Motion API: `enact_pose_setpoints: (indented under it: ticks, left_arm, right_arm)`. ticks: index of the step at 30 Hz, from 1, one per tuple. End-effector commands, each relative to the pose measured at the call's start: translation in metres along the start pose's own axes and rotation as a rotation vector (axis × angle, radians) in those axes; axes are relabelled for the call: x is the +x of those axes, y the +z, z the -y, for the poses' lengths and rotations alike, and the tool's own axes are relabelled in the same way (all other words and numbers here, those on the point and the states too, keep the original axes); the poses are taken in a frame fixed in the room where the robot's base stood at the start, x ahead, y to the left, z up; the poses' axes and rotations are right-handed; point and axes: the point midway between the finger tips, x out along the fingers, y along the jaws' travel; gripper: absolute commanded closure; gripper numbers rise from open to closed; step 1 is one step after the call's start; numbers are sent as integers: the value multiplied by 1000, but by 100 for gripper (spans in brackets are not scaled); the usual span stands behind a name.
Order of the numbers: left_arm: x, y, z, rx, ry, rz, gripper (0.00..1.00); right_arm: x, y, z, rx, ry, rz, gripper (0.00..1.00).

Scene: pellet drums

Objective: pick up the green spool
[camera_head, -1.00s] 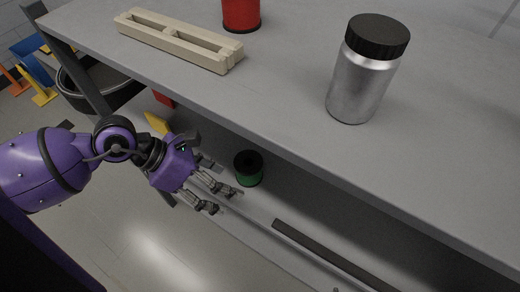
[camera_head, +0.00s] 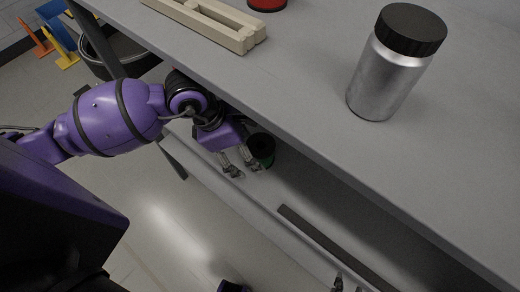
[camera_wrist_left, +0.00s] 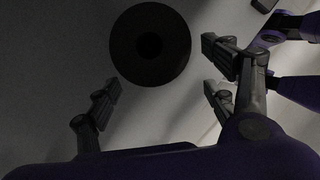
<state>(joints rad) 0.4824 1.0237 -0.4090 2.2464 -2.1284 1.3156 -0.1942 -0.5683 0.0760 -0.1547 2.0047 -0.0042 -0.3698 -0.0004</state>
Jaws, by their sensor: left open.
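The green spool (camera_head: 268,160) stands on the lower shelf under the table's front edge. Parts that look like my right gripper's fingers (camera_head: 346,286) show at the bottom edge, mostly cut off.
The tabletop (camera_head: 310,70) overhangs the shelf close to my left arm. On it stand a silver jar with black lid (camera_head: 385,80), a beige wooden frame (camera_head: 215,22) and a red object (camera_head: 267,4). A dark bar (camera_head: 325,240) lies along the lower shelf; a dark bin (camera_head: 110,58) is behind left.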

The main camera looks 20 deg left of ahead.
Motion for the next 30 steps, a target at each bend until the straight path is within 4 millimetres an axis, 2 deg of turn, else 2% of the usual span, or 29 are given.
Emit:
enact_pose_setpoints:
  ticks: [1, 6, 9, 16, 28, 30]
  left_arm:
    - [2, 13, -1, 2, 2, 7, 23]
    - [12, 34, 0, 1, 1, 4, 23]
    - [21, 31, 0, -1, 2, 1, 23]
    - [24, 30, 0, 0, 1, 2, 23]
    - [23, 30, 0, 0, 2, 2, 74]
    - [23, 30, 0, 1, 2, 2, 75]
  right_arm:
    - [-1, -4, 0, 1, 0, -6, 60]
    - [-3, -11, 0, 2, 0, -16, 60]
    - [-3, -13, 0, 3, 0, -20, 60]
    - [-3, -11, 0, 3, 0, -15, 60]
    - [-3, -9, 0, 2, 0, -12, 60]
    - [-3, -8, 0, 2, 0, -10, 60]
